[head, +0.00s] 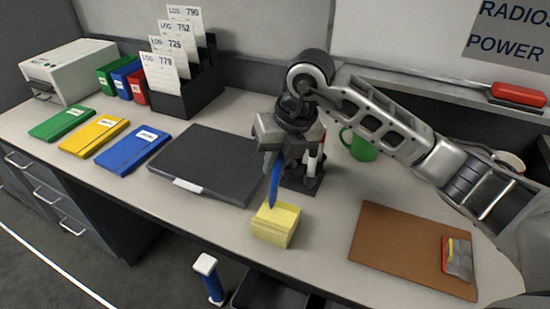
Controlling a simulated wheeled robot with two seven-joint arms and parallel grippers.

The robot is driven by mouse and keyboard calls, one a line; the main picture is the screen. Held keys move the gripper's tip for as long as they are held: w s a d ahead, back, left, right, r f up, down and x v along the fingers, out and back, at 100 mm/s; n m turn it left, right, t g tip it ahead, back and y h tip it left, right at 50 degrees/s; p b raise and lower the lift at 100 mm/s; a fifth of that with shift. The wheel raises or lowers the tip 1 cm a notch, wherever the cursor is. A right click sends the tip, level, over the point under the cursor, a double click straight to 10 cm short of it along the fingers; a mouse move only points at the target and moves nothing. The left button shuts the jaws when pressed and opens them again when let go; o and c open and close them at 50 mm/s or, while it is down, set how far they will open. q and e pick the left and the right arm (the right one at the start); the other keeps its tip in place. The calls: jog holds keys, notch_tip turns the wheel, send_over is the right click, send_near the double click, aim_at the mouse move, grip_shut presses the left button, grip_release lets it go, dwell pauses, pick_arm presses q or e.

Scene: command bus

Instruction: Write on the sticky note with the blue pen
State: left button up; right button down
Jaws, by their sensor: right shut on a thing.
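The sticky note pad (277,223) is a yellow stack near the front edge of the desk, at the middle of the head view. The blue pen (275,184) points down, slightly tilted, in my right gripper (276,164). My right gripper is shut on the pen. The pen's lower end is at the far left corner of the pad's top in the picture; I cannot tell whether it touches. No writing can be made out on the pad. My left gripper is not in view.
A closed black laptop-like case (206,162) lies left of the pad. A dark pen holder (303,178) and a green mug (358,145) stand behind. A brown board (402,247) lies right. Notebooks (133,150) and a log rack (197,89) are farther left.

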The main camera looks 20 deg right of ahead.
jog(key=shift+s, duration=0.4)
dwell(0.3)
jog(key=shift+d, duration=0.75)
dwell(0.4)
jog(key=shift+s+b, duration=0.35)
jog(key=shift+s, duration=0.45)
dwell(0.7)
jog(key=shift+d+b, duration=0.3)
jog(key=shift+d, duration=0.45)
dwell(0.5)
notch_tip(320, 180, up, 6)
jog(key=p, duration=0.4)
jog(key=shift+r+p, duration=0.25)
jog(key=shift+p, duration=0.1)
dwell(0.3)
dwell(0.5)
